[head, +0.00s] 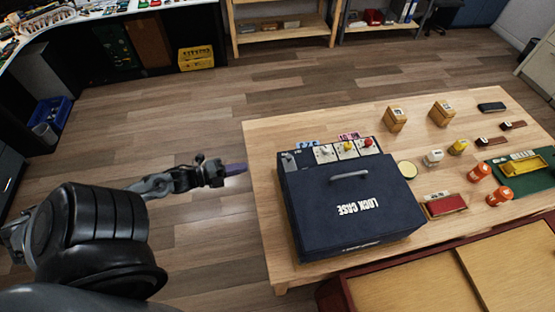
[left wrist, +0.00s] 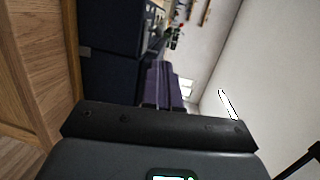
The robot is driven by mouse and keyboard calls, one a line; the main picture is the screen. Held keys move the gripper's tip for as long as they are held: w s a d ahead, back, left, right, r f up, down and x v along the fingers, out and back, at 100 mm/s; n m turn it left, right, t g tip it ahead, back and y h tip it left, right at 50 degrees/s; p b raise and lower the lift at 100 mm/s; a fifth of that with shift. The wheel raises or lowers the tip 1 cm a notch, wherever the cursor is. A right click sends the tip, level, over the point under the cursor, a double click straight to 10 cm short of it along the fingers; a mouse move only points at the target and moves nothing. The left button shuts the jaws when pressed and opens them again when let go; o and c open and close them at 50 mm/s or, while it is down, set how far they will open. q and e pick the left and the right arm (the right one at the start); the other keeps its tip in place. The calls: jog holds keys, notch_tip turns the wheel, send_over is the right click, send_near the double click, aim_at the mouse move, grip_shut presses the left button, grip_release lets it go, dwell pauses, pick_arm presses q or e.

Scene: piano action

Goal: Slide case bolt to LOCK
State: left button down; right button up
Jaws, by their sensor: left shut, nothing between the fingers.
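The dark blue lock case (head: 345,212), labelled LOCK CASE, stands on the wooden table (head: 262,150). A curved grey handle (head: 350,176) is on its top. A small pale metal fitting (head: 289,161) sits on a dark panel at its back left corner; I cannot tell whether it is the bolt or which position it is in. My left gripper (head: 238,169) is shut and empty, left of the case and apart from it, just off the table's left edge. Its purple fingers (left wrist: 162,85) are together in the left wrist view. My right gripper is in neither view.
Switch panels with yellow (head: 347,146) and red (head: 367,142) knobs line the case's back. Wooden blocks (head: 395,119), orange pots (head: 480,172) and a green mat (head: 520,182) lie to the right. The floor left of the table is clear.

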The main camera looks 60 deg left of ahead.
pick_arm(q)
send_near(290, 158)
jog(key=a+x, duration=0.1)
jog(key=x, duration=0.3)
jog(key=shift+w+d+f+p, duration=0.1)
jog(key=shift+w+f+p, duration=0.1)
jog(key=shift+w, duration=0.25)
jog(key=shift+w+d+f+p, duration=0.1)
jog(key=shift+w+f+p, duration=0.15)
jog(key=shift+w, duration=0.2)
jog(key=x, duration=0.5)
jog(key=shift+d+r+b, duration=0.35)
jog(key=shift+r, duration=0.05)
jog(key=shift+s+f, duration=0.1)
jog(key=shift+s, duration=0.1)
